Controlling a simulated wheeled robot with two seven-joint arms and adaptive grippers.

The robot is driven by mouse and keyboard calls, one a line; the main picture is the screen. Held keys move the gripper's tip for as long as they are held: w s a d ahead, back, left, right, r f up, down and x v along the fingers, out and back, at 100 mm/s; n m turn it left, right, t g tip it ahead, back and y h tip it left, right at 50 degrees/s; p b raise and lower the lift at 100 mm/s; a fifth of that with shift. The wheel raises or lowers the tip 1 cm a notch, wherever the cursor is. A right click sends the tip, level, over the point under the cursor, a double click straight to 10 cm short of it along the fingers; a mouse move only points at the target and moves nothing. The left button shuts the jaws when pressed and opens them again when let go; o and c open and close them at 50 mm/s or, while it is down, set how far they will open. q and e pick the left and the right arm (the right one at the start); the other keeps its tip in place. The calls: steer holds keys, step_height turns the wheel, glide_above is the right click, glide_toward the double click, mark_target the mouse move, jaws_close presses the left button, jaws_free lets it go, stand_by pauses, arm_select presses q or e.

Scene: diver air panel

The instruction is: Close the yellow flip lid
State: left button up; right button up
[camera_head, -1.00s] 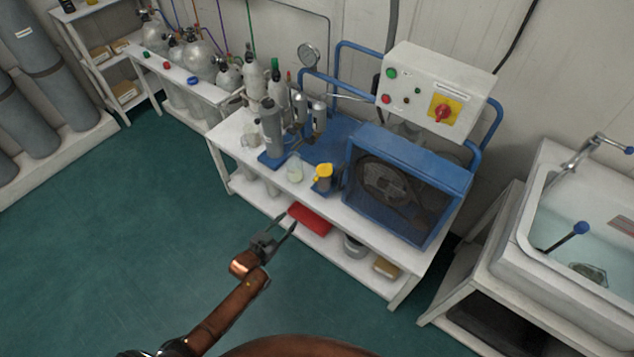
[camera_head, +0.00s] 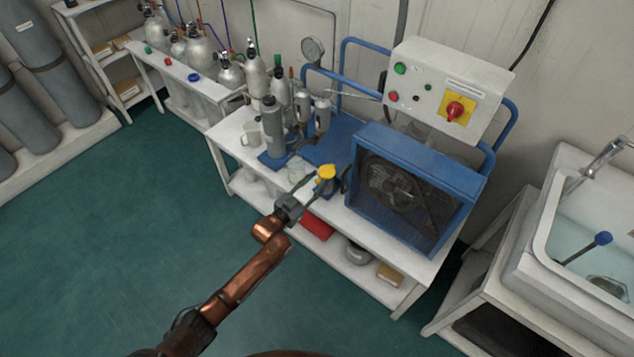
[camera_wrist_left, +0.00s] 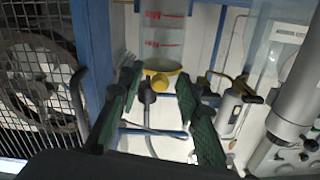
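The yellow flip lid (camera_head: 326,171) is near the front edge of the white bench, just left of the blue fan box. In the left wrist view the yellow lid (camera_wrist_left: 158,81) shows between the fingertips, below a clear vessel with red marks (camera_wrist_left: 163,35). My left gripper (camera_head: 325,180) is open, its fingers on either side of the lid in the picture. The same gripper (camera_wrist_left: 158,76) shows spread dark fingers with nothing held; I cannot tell if they touch the lid. The holder under the lid is mostly hidden by the gripper. My right gripper is not in view.
The blue fan box (camera_head: 410,190) stands close to the right of the lid. A glass beaker (camera_head: 297,168) and grey cylinders (camera_head: 272,127) stand to the left. A control box (camera_head: 447,88) is behind. Open green floor (camera_head: 130,240) lies in front.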

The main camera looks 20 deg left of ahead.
arm_select(q)
jaws_close()
stand_by(0.4)
stand_by(0.4)
